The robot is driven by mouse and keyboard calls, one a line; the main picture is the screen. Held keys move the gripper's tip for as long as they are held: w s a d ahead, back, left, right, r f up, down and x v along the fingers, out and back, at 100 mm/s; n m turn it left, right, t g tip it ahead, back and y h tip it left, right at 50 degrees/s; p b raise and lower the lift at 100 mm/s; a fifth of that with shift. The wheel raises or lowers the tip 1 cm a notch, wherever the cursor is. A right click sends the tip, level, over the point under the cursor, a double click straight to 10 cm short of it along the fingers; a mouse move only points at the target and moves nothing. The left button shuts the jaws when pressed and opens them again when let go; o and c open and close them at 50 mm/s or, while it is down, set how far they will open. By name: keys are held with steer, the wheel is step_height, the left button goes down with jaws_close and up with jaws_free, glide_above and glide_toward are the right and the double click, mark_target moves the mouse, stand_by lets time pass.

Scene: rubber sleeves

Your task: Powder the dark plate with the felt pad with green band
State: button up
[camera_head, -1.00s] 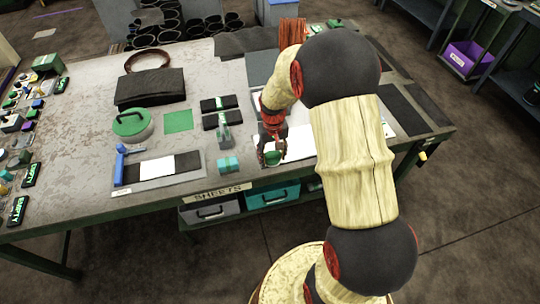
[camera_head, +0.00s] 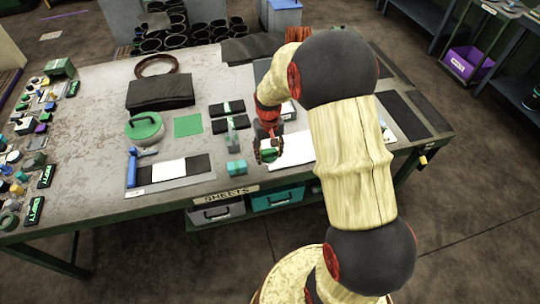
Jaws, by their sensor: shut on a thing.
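My gripper (camera_head: 267,148) is shut on a small green-topped piece, which looks like the felt pad with green band (camera_head: 269,155). It is low over the left end of a white sheet (camera_head: 296,151) near the table's front edge. The fingers partly hide the pad, and I cannot tell whether it touches the sheet. Several dark flat pieces are in view: a dark strip (camera_head: 402,115) at the right, a black slab (camera_head: 160,91) at the back left and a black panel (camera_head: 201,164) beside a white one. I cannot tell which is the dark plate.
A round green-lidded container (camera_head: 144,127), a green square (camera_head: 188,125), a blue-handled tool (camera_head: 133,165) and a teal block (camera_head: 237,167) are left of my gripper. Small items crowd the left edge. My arm hides part of the table's right side.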

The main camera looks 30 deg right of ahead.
steer(key=shift+r+p, duration=0.75)
steer(key=shift+r, duration=0.6)
